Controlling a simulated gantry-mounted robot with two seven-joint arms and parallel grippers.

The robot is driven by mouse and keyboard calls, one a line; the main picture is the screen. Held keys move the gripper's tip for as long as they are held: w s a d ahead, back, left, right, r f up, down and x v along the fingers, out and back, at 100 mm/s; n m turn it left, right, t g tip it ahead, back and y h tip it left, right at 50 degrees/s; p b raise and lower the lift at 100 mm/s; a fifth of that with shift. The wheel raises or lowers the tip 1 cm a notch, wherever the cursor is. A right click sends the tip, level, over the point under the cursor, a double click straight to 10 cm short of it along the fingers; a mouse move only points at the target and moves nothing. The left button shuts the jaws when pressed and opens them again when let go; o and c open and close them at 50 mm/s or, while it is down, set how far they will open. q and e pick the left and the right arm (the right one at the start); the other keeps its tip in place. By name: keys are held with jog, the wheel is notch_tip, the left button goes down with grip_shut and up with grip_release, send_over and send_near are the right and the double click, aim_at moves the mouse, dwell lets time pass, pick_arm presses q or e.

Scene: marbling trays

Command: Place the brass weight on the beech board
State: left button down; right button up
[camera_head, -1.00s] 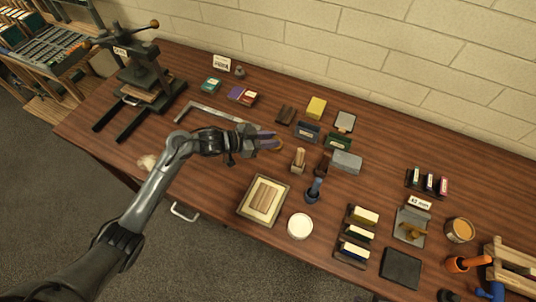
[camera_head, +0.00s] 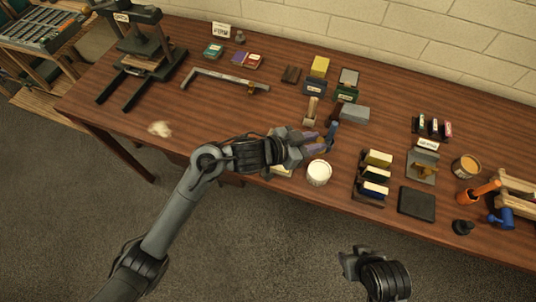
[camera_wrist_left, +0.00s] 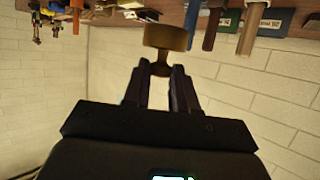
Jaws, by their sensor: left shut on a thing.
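My left gripper (camera_head: 315,142) is shut on the brass weight (camera_wrist_left: 166,37), gripping its narrow stem; the gripper also shows in the left wrist view (camera_wrist_left: 160,78). The weight's wide round part lies beyond the fingertips. In the head view the weight (camera_head: 319,147) is small and partly covered by the fingers. A pale board (camera_head: 282,171), likely the beech board, is mostly hidden under my left gripper and wrist. The gripper is above the table, past the board's right side. My right gripper (camera_head: 352,263) is low in the head view, off the table's front; its fingers are unclear.
A white round tub (camera_head: 319,173) stands just below the left gripper. A wooden block (camera_head: 311,112), a blue-handled tool (camera_head: 332,132) and a grey block (camera_head: 355,114) stand close behind. The table's left front is mostly clear.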

pick_arm(q)
jog(key=shift+w+r, duration=0.1)
jog(key=shift+w, duration=0.25)
jog(key=w+a+f, duration=0.1)
jog(key=a+f, duration=0.1)
jog(key=a, duration=0.1)
jog(key=w+a+f+b, duration=0.1)
jog(key=w+a+f, duration=0.1)
jog(key=a, duration=0.1)
jog(key=w+a+f, duration=0.1)
jog(key=a+f, duration=0.1)
jog(key=a, duration=0.1)
jog(key=shift+w+a+f+b, duration=0.15)
jog(key=shift+w+a+b, duration=0.15)
jog(key=shift+w+a, duration=0.1)
jog(key=shift+f+b, duration=0.4)
jog(key=shift+f, duration=1.6)
jog(key=c, duration=1.4)
grip_release()
jog(key=shift+f, duration=0.25)
jog(key=o, duration=0.5)
jog(key=shift+r, duration=0.15)
